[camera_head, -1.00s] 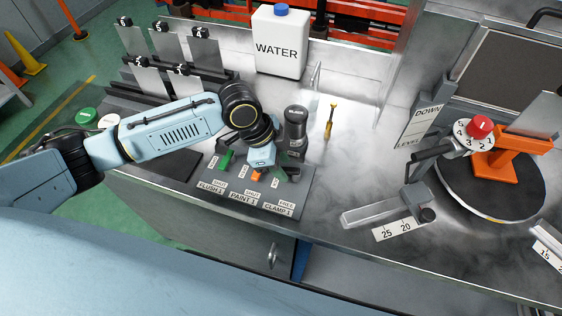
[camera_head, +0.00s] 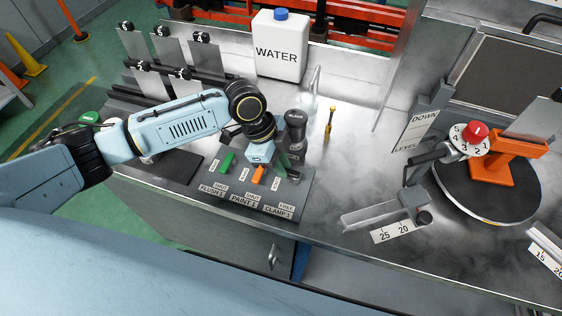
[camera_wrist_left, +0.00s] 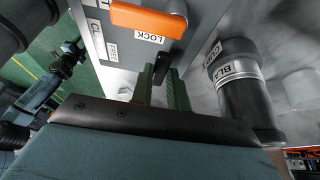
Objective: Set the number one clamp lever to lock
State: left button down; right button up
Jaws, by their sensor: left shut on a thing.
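The control panel (camera_head: 240,192) carries FLUSH 1, PAINT 1 and CLAMP 1 levers. The black clamp 1 lever (camera_wrist_left: 168,62) is at the panel's right end and partly hidden by my fingers; it also shows in the head view (camera_head: 293,178). My left gripper (camera_head: 287,165) reaches down to it from the left. In the left wrist view the green fingers (camera_wrist_left: 162,86) are shut on the black lever. A LOCK label (camera_wrist_left: 148,37) and a FREE label (camera_wrist_left: 112,50) are near it. My right gripper is not in view.
Close by are the orange paint lever (camera_head: 259,175), the green flush lever (camera_head: 227,161) and a dark cylinder (camera_head: 295,130). A yellow-handled tool (camera_head: 329,122) and a WATER jug (camera_head: 279,48) stand behind.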

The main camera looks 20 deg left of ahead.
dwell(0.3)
pick_arm(q)
jog(key=c, duration=1.4)
grip_release()
jog(key=shift+o, duration=0.2)
jog(key=shift+r, duration=0.1)
jog(key=v, duration=1.3)
jog(key=shift+p, duration=0.4)
jog(key=shift+w+a, duration=0.1)
